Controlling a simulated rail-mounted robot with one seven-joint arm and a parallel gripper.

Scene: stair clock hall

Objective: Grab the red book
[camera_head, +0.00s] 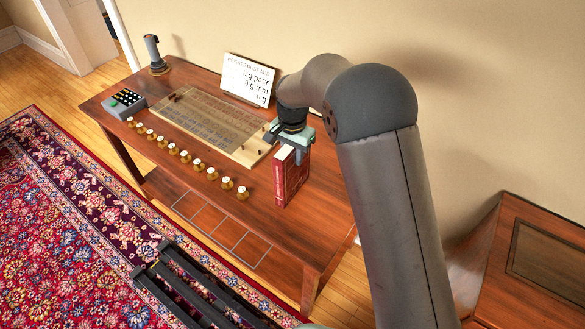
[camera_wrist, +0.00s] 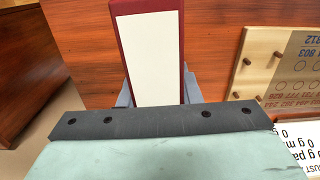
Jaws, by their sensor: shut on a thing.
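The red book (camera_head: 289,178) stands upright near the right end of the wooden table, its cover facing right and front and its pale page edges on top. My gripper (camera_head: 291,152) is above it with its fingers down on either side of the book's top part, shut on it. In the wrist view the book (camera_wrist: 175,45) shows its white page block framed by red covers, between the fingers of my gripper (camera_wrist: 160,90). The fingers are largely hidden behind the gripper body and the book. I cannot tell whether the book's bottom touches the table.
The wooden table (camera_head: 180,185) also bears a board with pegs (camera_head: 210,120), a row of several small brass weights (camera_head: 198,165), a grey button box (camera_head: 125,102), a white sign (camera_head: 247,80) and a dark upright device (camera_head: 154,55). A second wooden table (camera_head: 530,235) stands at right.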

